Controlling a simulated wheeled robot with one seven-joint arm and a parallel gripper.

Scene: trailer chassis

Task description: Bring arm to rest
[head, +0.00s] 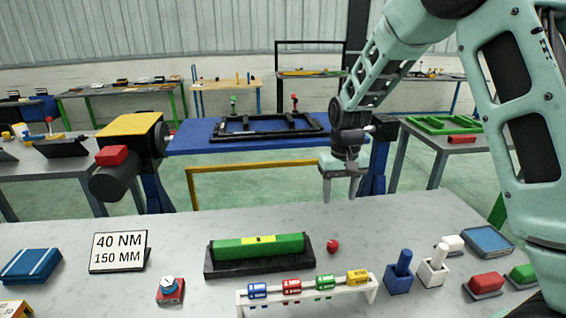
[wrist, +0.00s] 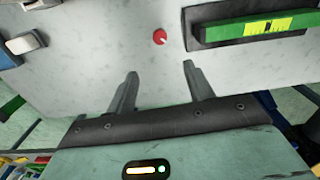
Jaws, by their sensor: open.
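My arm (head: 385,70) is teal with dark joints and comes in from the upper right in the head view. My gripper (head: 340,190) hangs fingers down over the far edge of the grey table, with its fingers apart and nothing between them. In the wrist view, the two dark fingers of my gripper (wrist: 160,88) stand apart and empty, with the tabletop beyond them. A small red knob-like thing (wrist: 159,37) lies on the table beyond the fingertips, and it also shows in the head view (head: 333,246).
The grey table (head: 200,225) bears a green level in a black holder (head: 258,248), a white rack of coloured pieces (head: 306,291), a "40 NM 150 MM" sign (head: 118,252), blue and white holders (head: 400,273) and red and green buttons. A blue bench with a black frame (head: 240,137) stands behind.

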